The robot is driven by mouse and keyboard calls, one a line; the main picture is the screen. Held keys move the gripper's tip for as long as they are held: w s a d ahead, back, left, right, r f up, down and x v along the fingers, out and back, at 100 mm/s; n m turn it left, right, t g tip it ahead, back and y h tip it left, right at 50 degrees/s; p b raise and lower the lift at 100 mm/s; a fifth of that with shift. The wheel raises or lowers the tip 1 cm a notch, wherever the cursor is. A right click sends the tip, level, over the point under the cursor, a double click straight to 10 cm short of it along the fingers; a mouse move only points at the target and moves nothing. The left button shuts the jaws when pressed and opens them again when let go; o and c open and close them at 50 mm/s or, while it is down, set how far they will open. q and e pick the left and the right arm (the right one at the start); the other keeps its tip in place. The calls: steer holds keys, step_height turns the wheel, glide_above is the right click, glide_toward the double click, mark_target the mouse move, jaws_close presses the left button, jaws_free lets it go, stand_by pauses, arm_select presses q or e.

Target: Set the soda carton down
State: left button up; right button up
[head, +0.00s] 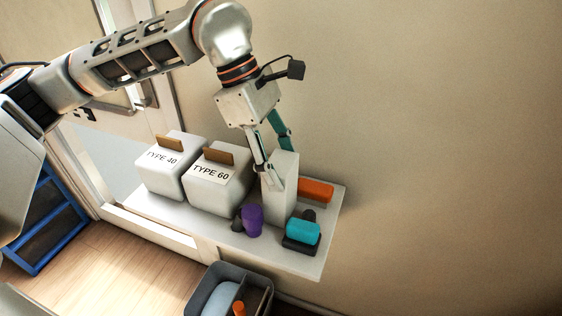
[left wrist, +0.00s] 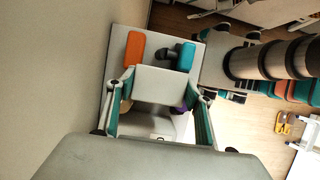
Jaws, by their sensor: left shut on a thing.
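A plain white carton (head: 284,184), which I take to be the soda carton, is upright between the fingers of my left gripper (head: 272,160) in the head view. The gripper comes down from above and is shut on its upper part. In the left wrist view the carton (left wrist: 160,86) sits between the two teal-lined fingers. The carton is over the right half of the white shelf (head: 310,256). I cannot tell whether its base touches the shelf. My right gripper is not in view.
Left of the carton stand white boxes marked TYPE 60 (head: 215,190) and TYPE 40 (head: 162,176). A grey bin (head: 215,284) is below.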

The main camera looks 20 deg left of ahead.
arm_select(q)
steer(key=o, duration=1.8)
